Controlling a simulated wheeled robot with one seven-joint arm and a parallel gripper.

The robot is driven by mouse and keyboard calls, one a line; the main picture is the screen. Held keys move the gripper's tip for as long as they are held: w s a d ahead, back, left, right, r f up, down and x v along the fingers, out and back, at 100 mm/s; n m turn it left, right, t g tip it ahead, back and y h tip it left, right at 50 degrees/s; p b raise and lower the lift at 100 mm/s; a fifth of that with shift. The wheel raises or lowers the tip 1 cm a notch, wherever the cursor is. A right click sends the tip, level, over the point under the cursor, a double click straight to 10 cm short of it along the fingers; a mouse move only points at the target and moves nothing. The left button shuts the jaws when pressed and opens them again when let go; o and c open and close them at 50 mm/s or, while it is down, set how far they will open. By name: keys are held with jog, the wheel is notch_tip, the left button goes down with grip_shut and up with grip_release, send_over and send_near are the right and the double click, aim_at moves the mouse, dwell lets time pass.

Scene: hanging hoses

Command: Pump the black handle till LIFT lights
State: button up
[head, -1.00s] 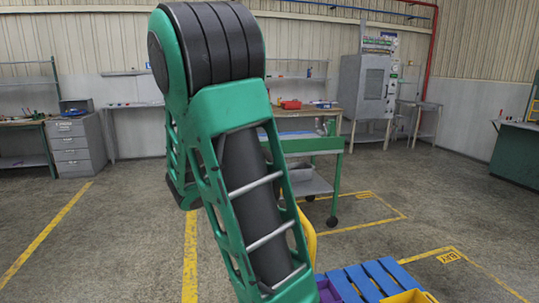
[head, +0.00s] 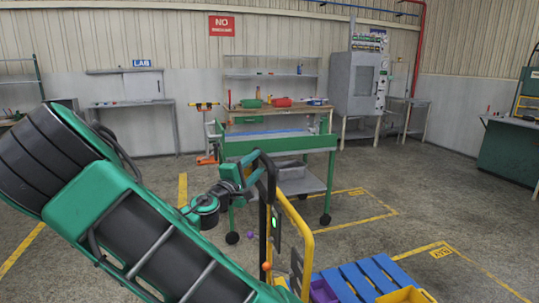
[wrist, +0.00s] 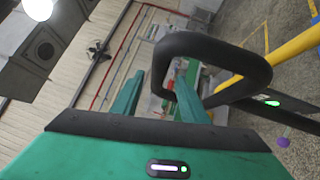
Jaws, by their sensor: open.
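The black handle (wrist: 232,40) is a rounded loop that fills the upper right of the wrist view. In the head view it shows as a dark loop (head: 269,172) atop a yellow-framed unit (head: 306,238). My gripper (wrist: 155,90) is open, its two green fingers apart. In the wrist view the loop's left bar overlaps the gap between the fingers, and the right finger shows through the loop. I cannot tell whether they touch. In the head view my gripper (head: 252,160) is at the handle's left. A small green panel (head: 276,222) glows on the unit; its lettering is unreadable.
A purple knob (head: 250,234) and an orange knob (head: 267,266) are on the unit. A blue pallet (head: 357,280) with a yellow bin (head: 408,295) is at lower right. A green workbench (head: 280,145) stands behind. Floor to the right is open.

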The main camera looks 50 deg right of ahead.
jog(key=x, duration=0.9)
jog(key=shift+d, duration=0.3)
jog(key=shift+w, duration=0.1)
grip_shut()
